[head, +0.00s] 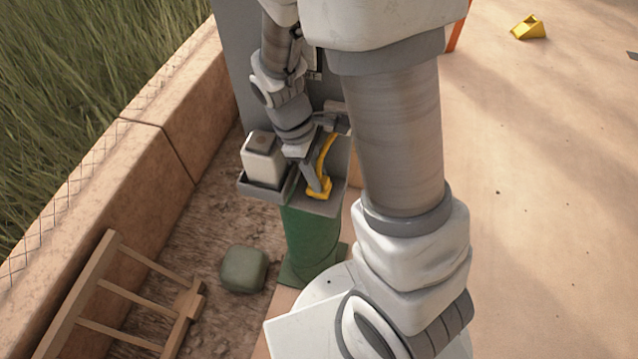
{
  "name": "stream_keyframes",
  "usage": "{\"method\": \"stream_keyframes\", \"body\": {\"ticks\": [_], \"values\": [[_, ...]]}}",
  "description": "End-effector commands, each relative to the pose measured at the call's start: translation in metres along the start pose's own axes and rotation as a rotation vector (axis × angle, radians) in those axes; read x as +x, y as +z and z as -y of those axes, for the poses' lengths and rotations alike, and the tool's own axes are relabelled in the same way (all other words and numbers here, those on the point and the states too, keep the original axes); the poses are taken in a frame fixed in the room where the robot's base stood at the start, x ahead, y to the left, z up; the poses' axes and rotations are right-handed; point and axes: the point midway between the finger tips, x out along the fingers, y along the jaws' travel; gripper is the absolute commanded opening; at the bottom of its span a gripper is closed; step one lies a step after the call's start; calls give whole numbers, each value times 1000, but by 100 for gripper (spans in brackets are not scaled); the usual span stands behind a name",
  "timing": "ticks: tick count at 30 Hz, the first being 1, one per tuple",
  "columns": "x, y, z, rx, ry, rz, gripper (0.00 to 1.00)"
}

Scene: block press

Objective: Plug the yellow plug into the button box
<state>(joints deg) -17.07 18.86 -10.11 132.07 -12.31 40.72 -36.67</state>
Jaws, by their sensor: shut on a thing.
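The yellow plug (319,189) is at the end of a curved yellow length, which looks like its cable, over the grey top of the green pedestal. My gripper (318,182) reaches down over this top and is shut on the yellow plug. The fingers cover part of it, and I cannot tell whether the plug touches the surface. A pale box with a brown patch on top (263,160) stands in a grey tray just left of my gripper. I cannot tell for sure which part is the button box, and no socket shows clearly.
The green pedestal (312,240) stands beside a low stone wall (150,165). A yellow wedge (528,27) lies on open paving at right.

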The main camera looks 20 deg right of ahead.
Motion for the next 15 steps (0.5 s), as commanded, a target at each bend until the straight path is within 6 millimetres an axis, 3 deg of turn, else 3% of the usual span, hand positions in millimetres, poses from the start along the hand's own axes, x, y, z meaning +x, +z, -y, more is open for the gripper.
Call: {"method": "stream_keyframes", "body": {"ticks": [11, 15], "values": [[-3, 1, 2, 0, 1, -1, 0], [-14, 3, 4, 1, 2, -3, 0]]}}
